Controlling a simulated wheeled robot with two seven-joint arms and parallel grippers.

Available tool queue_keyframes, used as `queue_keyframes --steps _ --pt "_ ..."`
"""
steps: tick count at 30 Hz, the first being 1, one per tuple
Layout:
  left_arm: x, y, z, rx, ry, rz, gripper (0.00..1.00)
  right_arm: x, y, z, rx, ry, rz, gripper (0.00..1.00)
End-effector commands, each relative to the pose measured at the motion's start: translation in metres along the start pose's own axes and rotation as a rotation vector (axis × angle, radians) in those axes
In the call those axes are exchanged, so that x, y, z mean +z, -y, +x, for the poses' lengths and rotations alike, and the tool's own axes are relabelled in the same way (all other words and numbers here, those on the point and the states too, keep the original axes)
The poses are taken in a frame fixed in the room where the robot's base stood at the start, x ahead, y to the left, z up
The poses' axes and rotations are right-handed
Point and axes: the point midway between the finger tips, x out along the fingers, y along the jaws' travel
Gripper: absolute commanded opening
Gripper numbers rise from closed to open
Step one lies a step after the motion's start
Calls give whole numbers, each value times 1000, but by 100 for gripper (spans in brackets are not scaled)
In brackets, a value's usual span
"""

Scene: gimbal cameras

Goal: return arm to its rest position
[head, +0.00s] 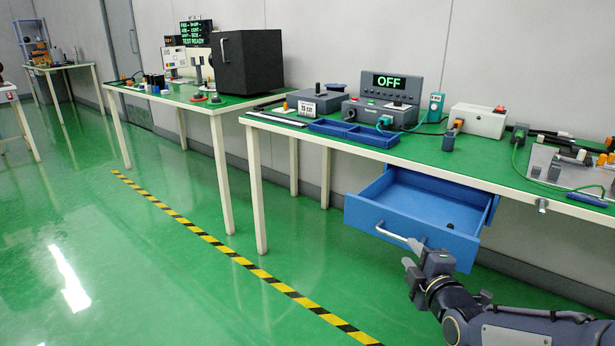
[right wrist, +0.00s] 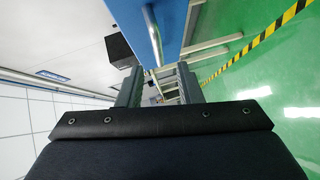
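My right gripper (head: 411,262) is in front of the open blue drawer (head: 411,218) under the near bench, close to its pale bar handle (head: 398,235). Its two fingers are spread apart in the right wrist view (right wrist: 160,85), with nothing held between them. Whether a finger touches the handle or drawer is not clear. My left arm and gripper are not in view.
The near bench (head: 448,164) has a green top carrying a box with an "OFF" display (head: 389,86), a blue tray (head: 354,133) and cables. A black cabinet (head: 250,62) stands on the farther bench. The green floor (head: 130,270) at left is clear, with a yellow-black stripe (head: 235,255).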

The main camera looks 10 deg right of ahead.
Motion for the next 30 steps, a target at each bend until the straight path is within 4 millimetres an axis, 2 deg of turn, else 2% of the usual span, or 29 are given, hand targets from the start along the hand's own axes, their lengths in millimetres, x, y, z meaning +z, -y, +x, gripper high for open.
queue_keyframes --steps 2,5,9,13,18,25,27,30 --pt "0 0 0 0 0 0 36 0 2 -6 -29 2 74 33" --pt "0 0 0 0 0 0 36 -3 14 -24 -131 13 296 33" --pt "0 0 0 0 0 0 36 -20 39 -75 -360 71 757 33" --pt "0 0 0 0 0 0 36 -42 63 -126 -557 177 1091 33" --pt "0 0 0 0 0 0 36 -63 87 -182 -735 345 1362 33" --pt "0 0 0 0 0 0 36 -83 115 -249 -888 620 1602 33" --pt "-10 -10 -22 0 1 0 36 -87 90 -253 -895 628 1606 33" --pt "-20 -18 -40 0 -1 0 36 -91 69 -256 -895 626 1605 33"
